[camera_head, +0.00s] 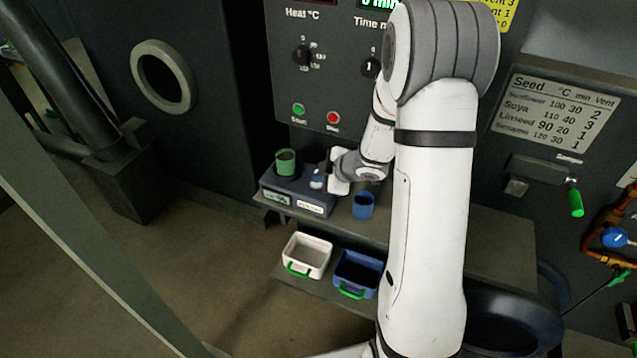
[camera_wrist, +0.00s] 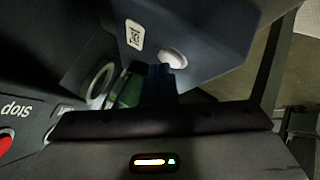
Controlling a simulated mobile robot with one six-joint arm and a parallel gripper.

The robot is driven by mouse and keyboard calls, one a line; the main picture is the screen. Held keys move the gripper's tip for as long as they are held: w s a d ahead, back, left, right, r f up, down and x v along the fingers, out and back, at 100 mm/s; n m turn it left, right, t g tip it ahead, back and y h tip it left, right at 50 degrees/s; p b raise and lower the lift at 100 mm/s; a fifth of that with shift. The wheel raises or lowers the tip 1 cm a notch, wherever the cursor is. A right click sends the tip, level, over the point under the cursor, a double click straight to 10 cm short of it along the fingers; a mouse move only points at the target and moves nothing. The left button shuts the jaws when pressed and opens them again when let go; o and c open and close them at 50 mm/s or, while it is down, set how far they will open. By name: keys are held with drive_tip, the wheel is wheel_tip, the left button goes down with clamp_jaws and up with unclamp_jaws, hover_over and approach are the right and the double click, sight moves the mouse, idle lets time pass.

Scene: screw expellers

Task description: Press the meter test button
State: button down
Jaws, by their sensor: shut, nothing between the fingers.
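The meter (camera_head: 284,190) is a dark blue-grey box on the upper shelf, with a small lit display on its left front and a white label on its right front. A green cup (camera_head: 286,163) stands on its left part. A pale round spot, likely the test button (camera_head: 317,181), shows on its right part. My gripper (camera_head: 328,180) is shut and empty, right by this spot; I cannot tell whether it touches. The wrist view shows a dark box face, probably the meter (camera_wrist: 215,35), with a pale oval close to the fingers, which are dim there.
A blue cup (camera_head: 363,205) stands just right of the meter on the shelf (camera_head: 430,228). A white bin (camera_head: 307,252) and a blue bin (camera_head: 357,273) sit below. The control panel with green start (camera_head: 298,109) and red stop (camera_head: 333,118) buttons rises behind.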

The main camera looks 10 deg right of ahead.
sight(320, 184)
drive_tip(key=shift+f, duration=0.2)
idle(0.4)
drive_tip(key=shift+r+p, duration=0.85)
drive_tip(key=shift+r, duration=0.05)
wheel_tip(320, 184, up, 5)
drive_tip(key=p, duration=0.5)
idle(0.5)
